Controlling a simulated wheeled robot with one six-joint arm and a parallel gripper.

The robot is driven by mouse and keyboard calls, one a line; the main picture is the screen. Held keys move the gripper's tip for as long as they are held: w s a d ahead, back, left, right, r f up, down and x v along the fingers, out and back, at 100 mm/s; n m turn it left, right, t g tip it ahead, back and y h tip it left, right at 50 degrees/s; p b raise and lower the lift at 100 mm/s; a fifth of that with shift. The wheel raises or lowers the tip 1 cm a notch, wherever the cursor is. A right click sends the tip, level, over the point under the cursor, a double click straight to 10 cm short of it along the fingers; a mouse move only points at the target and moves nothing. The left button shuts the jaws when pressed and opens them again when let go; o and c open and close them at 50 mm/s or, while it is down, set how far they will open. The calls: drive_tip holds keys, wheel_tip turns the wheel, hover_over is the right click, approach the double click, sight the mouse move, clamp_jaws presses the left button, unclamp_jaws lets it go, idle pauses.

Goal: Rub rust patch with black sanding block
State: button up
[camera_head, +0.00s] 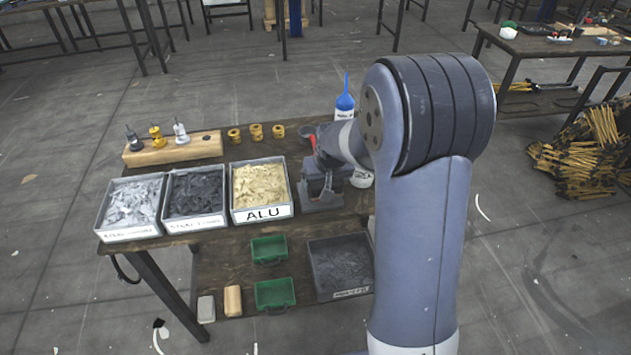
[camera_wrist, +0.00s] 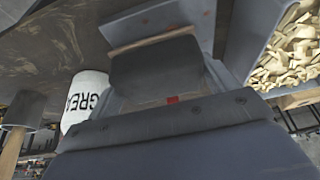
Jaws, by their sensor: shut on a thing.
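My gripper (camera_head: 322,160) is at the right end of the wooden workbench, low over a grey metal press part (camera_head: 320,195). In the wrist view my gripper is shut on a black block (camera_wrist: 155,72) with a thin brown edge, which looks like the sanding block. The block lies over the grey metal part (camera_wrist: 165,18), close to its surface; whether it touches cannot be told. A faint brownish area (camera_wrist: 148,103) shows just below the block and may be part of the rust patch. The rest of the patch is hidden.
A white grease can (camera_wrist: 84,100) and a mallet (camera_wrist: 20,112) stand nearby. A blue-topped bottle (camera_head: 345,104) is behind. Green bins (camera_head: 275,308) sit on the lower shelf.

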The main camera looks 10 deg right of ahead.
sight(310, 186)
drive_tip(key=shift+d, duration=0.2)
drive_tip(key=shift+s+f+b, duration=0.2)
drive_tip(key=shift+b, duration=0.1)
drive_tip(key=shift+a+f+b, duration=0.1)
drive_tip(key=shift+a+b, duration=0.2)
drive_tip(key=shift+a, duration=1.85)
drive_tip(key=shift+a+r, duration=0.25)
drive_tip(key=shift+a, duration=0.35)
drive_tip(key=shift+w, duration=0.1)
drive_tip(key=shift+d+f, duration=0.1)
drive_tip(key=shift+d, duration=0.7)
drive_tip(key=shift+d, duration=0.1)
drive_tip(key=shift+d+f, duration=0.1)
drive_tip(key=shift+d, duration=1.8)
